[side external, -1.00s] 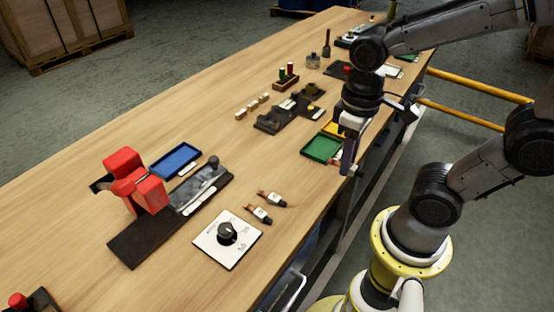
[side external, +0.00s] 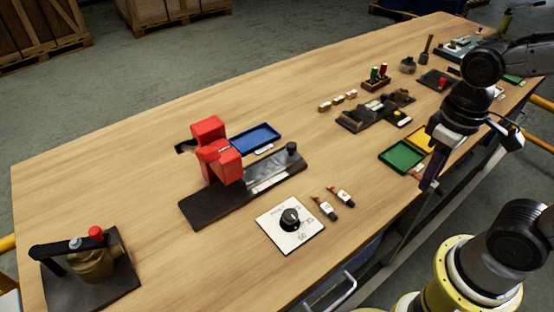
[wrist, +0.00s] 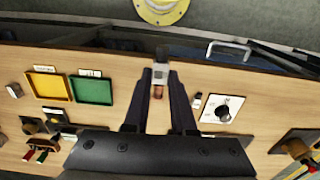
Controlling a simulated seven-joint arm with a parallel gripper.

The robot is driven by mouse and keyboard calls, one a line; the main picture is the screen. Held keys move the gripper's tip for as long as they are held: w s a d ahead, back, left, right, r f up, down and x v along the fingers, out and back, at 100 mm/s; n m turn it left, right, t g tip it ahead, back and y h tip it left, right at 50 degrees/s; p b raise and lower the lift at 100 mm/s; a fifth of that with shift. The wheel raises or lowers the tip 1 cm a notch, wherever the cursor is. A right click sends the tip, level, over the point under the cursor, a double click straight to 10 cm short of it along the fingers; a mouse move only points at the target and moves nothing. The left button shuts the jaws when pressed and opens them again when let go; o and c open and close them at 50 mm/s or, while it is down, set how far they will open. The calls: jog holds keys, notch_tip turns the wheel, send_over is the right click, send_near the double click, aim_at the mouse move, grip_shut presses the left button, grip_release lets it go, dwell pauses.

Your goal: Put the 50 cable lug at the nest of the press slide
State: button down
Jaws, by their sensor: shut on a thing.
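My gripper (side external: 430,182) is above the table's front edge, just right of the green tray. In the wrist view my gripper (wrist: 160,88) is shut on a cable lug (wrist: 160,73) with a copper end, a pale label and a dark end. Its size marking is not readable. The press slide (side external: 275,172) is a grey strip with a black knob on a dark base beside the red press (side external: 215,155). It is well to the left of my gripper. The nest is too small to make out. Two more lugs (side external: 325,208) (side external: 341,196) lie on the table.
A white dial plate (side external: 290,226) lies in front of the press slide. A blue tray (side external: 254,139) is behind it. Green (side external: 402,156) and yellow trays are close left of my gripper. A brass device (side external: 92,265) stands front left. Table between green tray and press is mostly clear.

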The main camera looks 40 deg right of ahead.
dwell(0.3)
jog(key=shift+r+m, duration=0.1)
jog(key=shift+m, duration=1)
jog(key=w+a+r+m, duration=0.1)
jog(key=w+r+m, duration=0.4)
jog(key=w+m, duration=0.35)
jog(key=m, duration=0.8)
send_over(258, 172)
notch_tip(258, 172, down, 8)
jog(key=shift+r, duration=0.15)
jog(key=shift+f, duration=3.65)
